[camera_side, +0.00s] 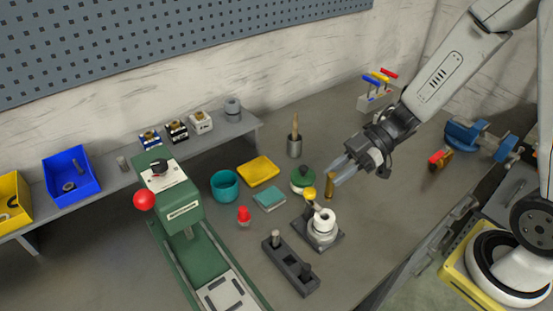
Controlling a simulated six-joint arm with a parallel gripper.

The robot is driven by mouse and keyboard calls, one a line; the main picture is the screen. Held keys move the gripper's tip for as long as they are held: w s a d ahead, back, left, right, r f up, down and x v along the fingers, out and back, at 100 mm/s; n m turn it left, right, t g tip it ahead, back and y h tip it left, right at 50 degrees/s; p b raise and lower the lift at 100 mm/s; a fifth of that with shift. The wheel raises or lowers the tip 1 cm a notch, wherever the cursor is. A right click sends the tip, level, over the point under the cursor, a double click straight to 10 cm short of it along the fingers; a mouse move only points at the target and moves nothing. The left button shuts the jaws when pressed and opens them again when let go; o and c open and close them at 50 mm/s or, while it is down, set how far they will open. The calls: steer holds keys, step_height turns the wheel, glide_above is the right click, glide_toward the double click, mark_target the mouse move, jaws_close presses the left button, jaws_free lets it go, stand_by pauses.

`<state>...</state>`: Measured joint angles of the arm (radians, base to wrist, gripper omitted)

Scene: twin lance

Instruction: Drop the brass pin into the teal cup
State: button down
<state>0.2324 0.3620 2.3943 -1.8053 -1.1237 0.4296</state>
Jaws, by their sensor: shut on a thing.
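The brass pin (329,186) is upright at the tips of my gripper (342,172). My gripper is shut on the pin, right of the middle of the bench, and seems to hold it above the bench top; the exact height is hard to tell. The teal cup (225,192) stands upright on the bench, well to the left of my gripper. Its opening faces up and its inner wall partly shows; the bottom is hidden.
Between pin and cup are a green round item (303,181), a grey fixture with a white ring (323,225), a yellow tray (258,170) and a small teal block (269,199). A green press (180,210) stands left of the cup. A dark pegged block (290,268) lies in front.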

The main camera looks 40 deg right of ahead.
steer(key=shift+r, duration=0.1)
stand_by(0.3)
steer(key=shift+r, duration=2.35)
steer(key=w+a, duration=0.5)
steer(key=w, duration=0.7)
steer(key=w+a, duration=0.4)
steer(key=w, duration=0.9)
step_height(320, 180, down, 9)
steer(key=shift+a, duration=0.35)
steer(key=shift+f, duration=0.1)
steer(key=shift+f, duration=2.95)
